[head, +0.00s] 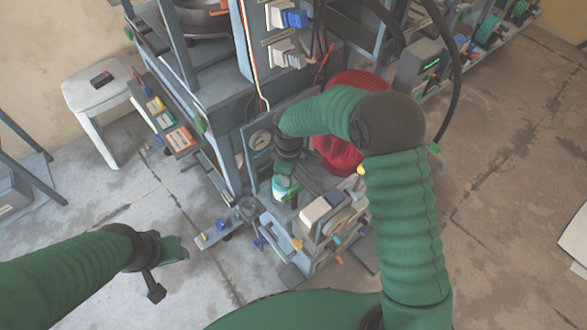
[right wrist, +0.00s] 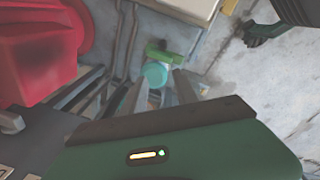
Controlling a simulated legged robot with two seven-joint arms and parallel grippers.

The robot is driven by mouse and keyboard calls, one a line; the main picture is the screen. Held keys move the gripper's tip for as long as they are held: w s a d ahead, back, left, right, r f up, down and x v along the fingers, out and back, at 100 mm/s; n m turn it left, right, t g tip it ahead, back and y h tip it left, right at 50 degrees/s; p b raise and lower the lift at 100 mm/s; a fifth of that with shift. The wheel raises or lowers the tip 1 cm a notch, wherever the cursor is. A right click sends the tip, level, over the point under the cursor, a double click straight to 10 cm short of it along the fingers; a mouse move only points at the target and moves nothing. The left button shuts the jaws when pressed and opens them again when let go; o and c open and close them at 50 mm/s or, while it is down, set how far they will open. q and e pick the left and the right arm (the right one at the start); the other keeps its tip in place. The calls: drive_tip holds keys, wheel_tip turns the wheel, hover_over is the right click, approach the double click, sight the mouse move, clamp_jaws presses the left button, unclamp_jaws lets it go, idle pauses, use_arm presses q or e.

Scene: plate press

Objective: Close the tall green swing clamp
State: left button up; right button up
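My right gripper (head: 285,188) reaches down over the grey press frame. In the right wrist view its two fingers (right wrist: 160,92) are spread apart. A round teal knob or cap (right wrist: 155,74) shows just beyond and between the fingertips, with a bright green part (right wrist: 163,53) behind it. These look like the green clamp; its full height and swing position are hidden. I cannot tell whether the fingers touch it. My left gripper (head: 172,268) is open and empty over the floor at the lower left, well away from the press.
A red rounded housing (head: 338,153) stands beside the right forearm. A dial gauge (head: 260,140) sits on the panel behind the gripper. White blocks (head: 316,210) and small coloured parts crowd the bench's front. A white stool (head: 97,95) stands left. Floor at the right is open.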

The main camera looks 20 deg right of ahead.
use_arm(q)
drive_tip(key=w+r+p+v, duration=0.1)
drive_tip(key=w+p+v, duration=0.2)
drive_tip(key=p+v, duration=0.9)
use_arm(e)
wheel_tip(320, 180, up, 10)
drive_tip(key=d+n+g+b, duration=0.1)
drive_tip(key=d+n+b, duration=0.1)
drive_tip(key=n, duration=0.9)
drive_tip(key=b, duration=0.4)
approach(294, 187)
wheel_tip(294, 187, down, 9)
drive_tip(key=shift+d+r, duration=0.1)
drive_tip(key=shift+d, duration=0.05)
use_arm(q)
drive_tip(key=shift+s+f, duration=0.15)
drive_tip(key=shift+f, duration=0.85)
use_arm(e)
clamp_jaws()
